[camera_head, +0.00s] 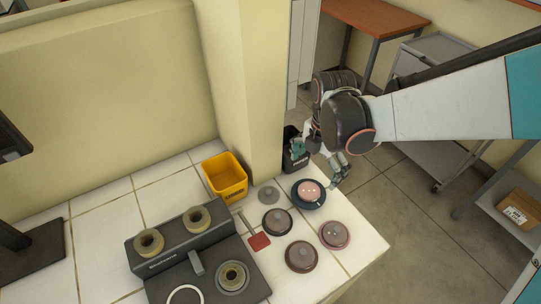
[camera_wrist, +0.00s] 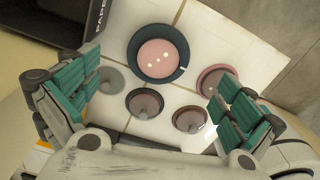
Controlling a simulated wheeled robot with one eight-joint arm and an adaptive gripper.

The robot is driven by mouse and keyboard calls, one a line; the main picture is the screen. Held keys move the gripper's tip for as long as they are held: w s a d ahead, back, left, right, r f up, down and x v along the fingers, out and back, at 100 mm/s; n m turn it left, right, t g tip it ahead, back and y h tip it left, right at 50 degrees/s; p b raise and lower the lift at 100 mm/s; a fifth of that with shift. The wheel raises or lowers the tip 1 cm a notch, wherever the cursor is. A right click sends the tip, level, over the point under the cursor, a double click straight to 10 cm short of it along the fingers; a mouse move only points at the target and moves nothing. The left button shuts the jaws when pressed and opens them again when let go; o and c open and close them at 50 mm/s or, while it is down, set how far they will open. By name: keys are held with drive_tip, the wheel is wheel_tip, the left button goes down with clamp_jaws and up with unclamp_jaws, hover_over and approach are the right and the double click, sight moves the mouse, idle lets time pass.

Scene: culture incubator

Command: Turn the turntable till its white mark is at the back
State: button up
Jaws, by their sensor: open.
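The turntable (camera_head: 296,203) is a dark blue-black disc near the right back part of the white tiled bench, with a pink round dish (camera_head: 309,190) on it. In the wrist view the turntable (camera_wrist: 142,44) lies at the upper middle, between the fingers. A small white mark (camera_wrist: 183,69) shows at its right edge in that view; I cannot make it out clearly in the head view. My gripper (camera_head: 337,175) is beside and above the turntable, at the bench's edge. In the wrist view my gripper (camera_wrist: 156,88) has its teal fingers wide apart with nothing between the pads.
Several round lidded dishes (camera_head: 302,257) stand close in front of the turntable. A grey disc (camera_head: 268,194), a yellow bin (camera_head: 224,179) and a black box (camera_head: 294,151) stand near. A dark device (camera_head: 161,262) fills the front left. The bench ends at the right.

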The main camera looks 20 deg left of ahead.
sight(312, 188)
drive_tip(key=f+b, duration=0.1)
drive_tip(key=f, duration=0.3)
drive_tip(key=f+b, duration=0.1)
drive_tip(key=f, duration=0.3)
drive_tip(key=shift+s+a+f, duration=0.15)
drive_tip(key=shift+s+f, duration=0.05)
drive_tip(key=shift+s, duration=0.1)
drive_tip(key=c, duration=1.3)
drive_tip(key=shift+b, duration=0.3)
